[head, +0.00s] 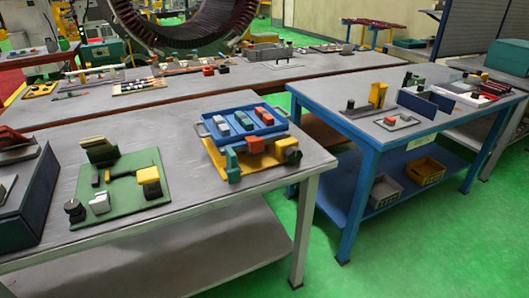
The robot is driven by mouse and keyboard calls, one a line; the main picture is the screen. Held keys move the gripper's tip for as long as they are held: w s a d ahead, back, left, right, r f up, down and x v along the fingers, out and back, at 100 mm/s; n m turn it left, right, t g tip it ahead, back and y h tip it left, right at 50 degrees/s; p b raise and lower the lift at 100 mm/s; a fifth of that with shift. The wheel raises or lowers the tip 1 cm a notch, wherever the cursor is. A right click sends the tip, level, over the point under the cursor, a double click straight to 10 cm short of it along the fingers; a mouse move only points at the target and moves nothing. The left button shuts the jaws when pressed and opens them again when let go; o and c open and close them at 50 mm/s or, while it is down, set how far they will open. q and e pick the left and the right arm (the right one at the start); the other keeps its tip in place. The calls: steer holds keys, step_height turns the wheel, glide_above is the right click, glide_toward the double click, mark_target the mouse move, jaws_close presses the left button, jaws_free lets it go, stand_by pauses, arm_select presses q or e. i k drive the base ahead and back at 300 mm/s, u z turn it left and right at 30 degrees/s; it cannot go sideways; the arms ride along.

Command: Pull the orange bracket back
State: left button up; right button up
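Neither of my grippers is in the head view. On the blue-framed table at the right, a yellow-orange upright piece (377,95) shaped like a bracket stands near the back edge. On the near grey table, an orange-red block-like part (255,145) sits in front of the blue tray (204,131), between a green part (233,163) and a yellow part with a black knob (287,146). I cannot tell for sure which of these is the orange bracket. Nothing touches either one from my side.
A green board with several parts (130,216) lies on the near table's left half. A dark box (25,205) stands at its left edge. Dark blue plates (425,103) stand on the blue-framed table. A green floor gap separates the tables. A large stator ring (185,30) is behind.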

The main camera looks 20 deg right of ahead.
mark_target(256, 144)
steer(key=z, duration=1.25)
steer(key=i, duration=0.45)
steer(key=u, duration=1.4)
